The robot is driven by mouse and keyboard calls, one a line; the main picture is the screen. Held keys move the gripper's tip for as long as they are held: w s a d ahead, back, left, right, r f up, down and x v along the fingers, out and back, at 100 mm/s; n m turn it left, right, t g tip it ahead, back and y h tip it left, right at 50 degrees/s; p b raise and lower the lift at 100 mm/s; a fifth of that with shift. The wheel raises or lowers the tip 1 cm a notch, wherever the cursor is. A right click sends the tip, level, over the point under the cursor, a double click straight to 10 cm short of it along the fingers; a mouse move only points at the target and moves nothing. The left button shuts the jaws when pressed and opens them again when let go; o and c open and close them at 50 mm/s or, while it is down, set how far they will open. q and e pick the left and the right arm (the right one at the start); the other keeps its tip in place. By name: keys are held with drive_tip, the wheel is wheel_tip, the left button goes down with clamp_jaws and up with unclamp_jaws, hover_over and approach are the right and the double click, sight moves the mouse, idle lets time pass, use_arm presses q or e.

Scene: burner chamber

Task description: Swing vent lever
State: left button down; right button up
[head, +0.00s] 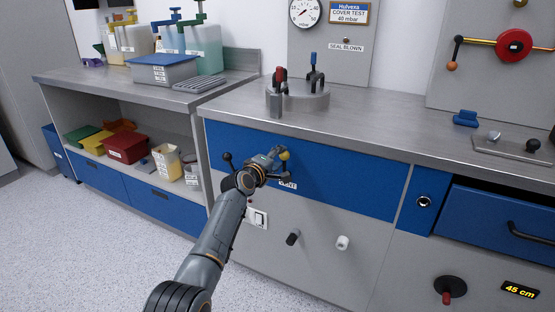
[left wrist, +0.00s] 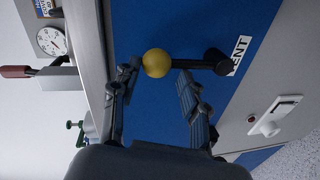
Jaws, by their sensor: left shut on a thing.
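The vent lever has a yellow ball knob (head: 284,155) on a dark arm, on the blue front panel under the bench top. In the left wrist view its yellow ball (left wrist: 156,62) is at the fingertips, and its black arm (left wrist: 190,63) runs right to a dark pivot beside a white VENT label (left wrist: 239,54). The label (head: 288,184) also shows in the head view. My left gripper (head: 277,155) is shut on the lever at the ball, with one finger on each side. The wrist partly hides the lever in the head view. My right gripper is out of view.
A dark knob (head: 227,157) stands left of my wrist, and a white switch (head: 257,218) below it. Black (head: 292,238) and white (head: 342,242) knobs stick out lower down. The bench top (head: 370,112) overhangs the panel. An open blue drawer (head: 505,232) is at right.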

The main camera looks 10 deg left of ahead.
use_arm(q)
drive_tip(key=shift+s+d+f, duration=0.15)
drive_tip(key=shift+d+f, duration=0.05)
drive_tip(key=shift+f, duration=0.3)
drive_tip(key=shift+s+d+f, duration=0.1)
drive_tip(key=shift+d+f, duration=0.1)
drive_tip(key=shift+f, duration=0.3)
drive_tip(key=c, duration=0.9)
unclamp_jaws()
drive_tip(key=shift+c, duration=0.2)
drive_tip(key=o, duration=0.7)
drive_tip(key=shift+w+d+f, duration=0.25)
drive_tip(key=shift+w+f, duration=0.05)
drive_tip(key=shift+o, duration=0.7)
drive_tip(key=shift+a, duration=0.1)
drive_tip(key=shift+a+r, duration=0.3)
drive_tip(key=shift+r, duration=0.1)
drive_tip(key=shift+s, duration=0.1)
drive_tip(key=v, duration=1.1)
drive_tip(key=shift+s, duration=0.35)
drive_tip(key=shift+a+r, duration=0.1)
drive_tip(key=shift+r, duration=0.05)
